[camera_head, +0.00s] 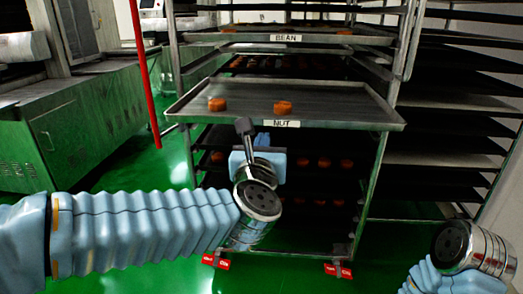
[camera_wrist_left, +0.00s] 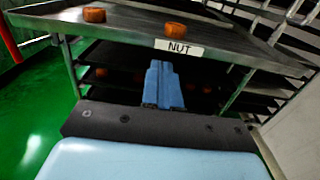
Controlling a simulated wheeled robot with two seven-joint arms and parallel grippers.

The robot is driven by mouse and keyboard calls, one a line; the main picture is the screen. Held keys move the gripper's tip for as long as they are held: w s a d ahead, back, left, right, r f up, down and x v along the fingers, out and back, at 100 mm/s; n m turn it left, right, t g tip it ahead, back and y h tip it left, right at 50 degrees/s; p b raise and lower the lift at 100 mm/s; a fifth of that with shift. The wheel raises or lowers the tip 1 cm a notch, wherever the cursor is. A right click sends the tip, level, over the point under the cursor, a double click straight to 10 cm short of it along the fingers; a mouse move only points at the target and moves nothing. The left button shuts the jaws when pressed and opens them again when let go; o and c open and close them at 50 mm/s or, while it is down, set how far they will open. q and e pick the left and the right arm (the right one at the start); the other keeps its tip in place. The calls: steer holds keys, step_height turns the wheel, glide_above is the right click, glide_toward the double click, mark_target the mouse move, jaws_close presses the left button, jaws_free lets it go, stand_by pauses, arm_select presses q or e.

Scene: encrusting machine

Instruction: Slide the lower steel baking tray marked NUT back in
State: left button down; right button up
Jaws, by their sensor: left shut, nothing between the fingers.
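The steel baking tray marked NUT (camera_head: 345,112) sticks out toward me from the rack, below the tray marked BEAN (camera_head: 350,38). Two orange-brown pastries (camera_head: 283,107) show on it. In the left wrist view the NUT tray (camera_wrist_left: 230,42) spans the top, with its label (camera_wrist_left: 180,48) on the front edge. My left gripper (camera_head: 262,138) is shut and empty, just below the front edge near the label; its blue fingers (camera_wrist_left: 163,82) point toward the rack under the tray. I cannot tell whether they touch it. My right wrist (camera_head: 470,247) shows at lower right; its gripper is out of view.
The wheeled rack (camera_head: 375,185) holds lower shelves with more pastries (camera_head: 323,162). Another rack (camera_head: 450,145) stands at right. A red pole (camera_head: 146,75) and a green-sided machine (camera_head: 85,130) stand at left. Green floor (camera_head: 120,170) is open between them.

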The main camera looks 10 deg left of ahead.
mark_target(267, 123)
arm_select(q)
steer(key=w+p, duration=0.1)
steer(key=w, duration=0.7)
arm_select(e)
steer(key=shift+a+r, duration=0.2)
steer(key=shift+r, duration=0.35)
